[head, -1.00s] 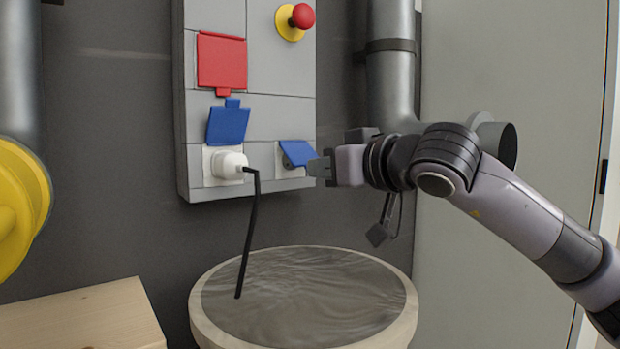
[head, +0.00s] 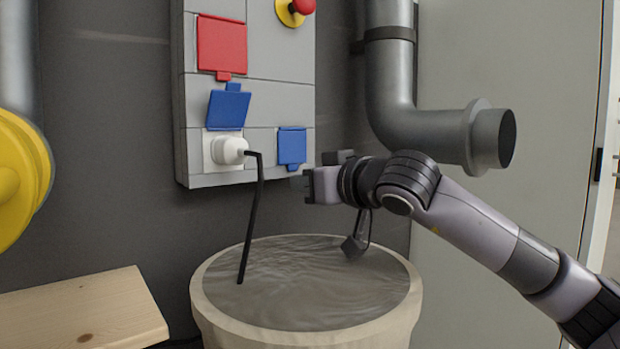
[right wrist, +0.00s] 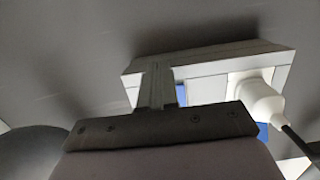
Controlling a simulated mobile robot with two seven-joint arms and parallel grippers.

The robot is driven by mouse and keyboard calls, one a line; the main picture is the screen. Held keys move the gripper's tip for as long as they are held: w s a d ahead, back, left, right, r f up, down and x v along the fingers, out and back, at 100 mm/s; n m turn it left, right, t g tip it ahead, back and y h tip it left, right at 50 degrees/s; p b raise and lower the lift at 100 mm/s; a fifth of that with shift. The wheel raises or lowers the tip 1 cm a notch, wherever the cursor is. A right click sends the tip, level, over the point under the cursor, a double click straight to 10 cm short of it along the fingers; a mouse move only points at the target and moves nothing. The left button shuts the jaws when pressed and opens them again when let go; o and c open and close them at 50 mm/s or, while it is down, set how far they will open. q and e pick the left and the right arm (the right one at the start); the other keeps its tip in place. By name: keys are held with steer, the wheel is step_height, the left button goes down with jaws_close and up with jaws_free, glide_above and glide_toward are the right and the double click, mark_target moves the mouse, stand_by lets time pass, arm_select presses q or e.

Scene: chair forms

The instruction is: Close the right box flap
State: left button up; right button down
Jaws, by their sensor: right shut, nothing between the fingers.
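The right box flap (head: 292,147) is a blue cover at the lower right of the grey wall box (head: 285,98). It hangs down flat against the box front, over its socket. My right gripper (head: 308,186) is shut and empty, just below and slightly right of the flap, apart from it in the head view. In the right wrist view its shut fingers (right wrist: 156,86) point toward the box, and a blue patch, apparently the flap (right wrist: 182,93), shows partly hidden behind them. My left gripper is out of view.
Left of the flap, another blue flap (head: 228,108) stands raised above a white plug (head: 229,150) with a black cable. A red cover (head: 221,45) is above. A round barrel (head: 212,305) stands below, and a grey pipe (head: 430,128) juts out right.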

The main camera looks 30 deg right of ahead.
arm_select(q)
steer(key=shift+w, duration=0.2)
arm_select(e)
steer(key=shift+w+a+f, duration=0.1)
steer(key=shift+w+f, duration=0.05)
steer(key=shift+w, duration=0.25)
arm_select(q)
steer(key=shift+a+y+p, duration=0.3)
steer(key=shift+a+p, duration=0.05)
arm_select(e)
steer(key=f+v, duration=0.1)
steer(key=v, duration=0.6)
steer(key=shift+r, duration=0.45)
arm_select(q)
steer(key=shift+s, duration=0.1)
